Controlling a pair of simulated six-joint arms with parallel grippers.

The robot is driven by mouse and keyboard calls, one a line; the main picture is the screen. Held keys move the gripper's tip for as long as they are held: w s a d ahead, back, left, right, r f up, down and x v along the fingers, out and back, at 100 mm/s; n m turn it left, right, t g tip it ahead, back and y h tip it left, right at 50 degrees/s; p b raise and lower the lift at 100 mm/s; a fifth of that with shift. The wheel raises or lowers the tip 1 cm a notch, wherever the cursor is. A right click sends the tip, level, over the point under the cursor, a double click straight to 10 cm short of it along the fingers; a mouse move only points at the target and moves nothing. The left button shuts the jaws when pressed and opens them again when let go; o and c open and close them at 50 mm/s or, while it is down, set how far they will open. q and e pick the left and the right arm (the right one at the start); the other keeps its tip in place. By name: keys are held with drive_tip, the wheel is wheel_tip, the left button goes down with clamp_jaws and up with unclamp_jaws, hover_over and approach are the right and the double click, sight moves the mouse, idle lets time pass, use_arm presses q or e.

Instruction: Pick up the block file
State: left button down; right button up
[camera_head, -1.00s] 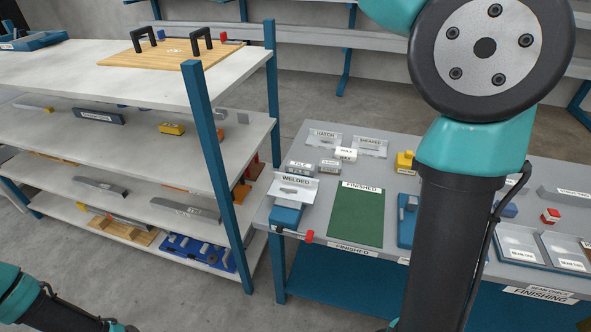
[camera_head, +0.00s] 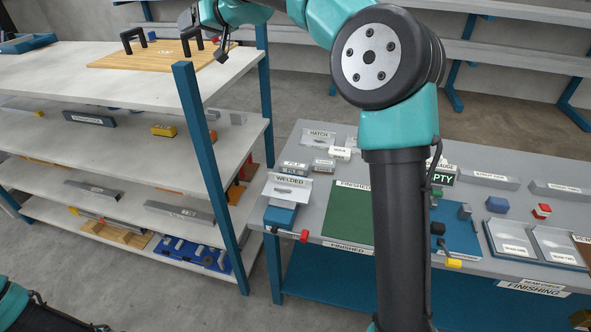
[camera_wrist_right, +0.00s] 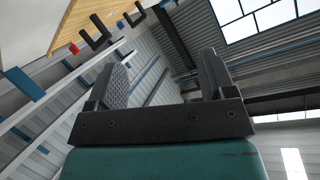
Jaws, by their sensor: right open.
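I cannot tell for sure which item is the block file. Two small grey blocks with white labels, one at left (camera_head: 295,168) and one at right (camera_head: 323,165), stand on the bench behind the WELDED tray; their print is too small to read surely. My right gripper (camera_head: 188,18) is up at the top left of the head view, over the rack's top shelf, far from these blocks. In the right wrist view my right gripper (camera_wrist_right: 162,82) is open and empty, its two dark fingers apart. Only part of my left arm shows, at the lower left.
A wooden board (camera_head: 112,55) with black handles lies on the rack's top shelf (camera_head: 45,72), close to my right gripper. The bench holds a WELDED tray (camera_head: 283,190), a green mat (camera_head: 345,221), a white labelled block (camera_head: 340,153) and shallow trays (camera_head: 490,248). My right arm hides part of the bench.

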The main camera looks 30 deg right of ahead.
drive_tip(key=w+d+f+n+g+h, duration=0.1)
drive_tip(key=d+f+g, duration=0.1)
drive_tip(key=d+f, duration=0.35)
drive_tip(key=d+f+n+g+h, duration=0.2)
drive_tip(key=d+f, duration=0.1)
drive_tip(key=f, duration=0.6)
drive_tip(key=w+d+f+n+g+h, duration=0.1)
drive_tip(key=d+f+g, duration=0.1)
drive_tip(key=d+f, duration=0.35)
drive_tip(key=n+g+h, duration=0.3)
drive_tip(key=g+h, duration=0.1)
drive_tip(key=g, duration=0.2)
hover_over(294, 165)
wheel_tip(294, 165, down, 18)
drive_tip(key=shift+w+d+r, duration=0.1)
drive_tip(key=shift+d+r, duration=0.05)
drive_tip(key=shift+r, duration=0.1)
drive_tip(key=shift+f, duration=0.1)
wheel_tip(294, 165, down, 12)
drive_tip(key=shift+f, duration=2.6)
drive_tip(key=shift+c, duration=0.3)
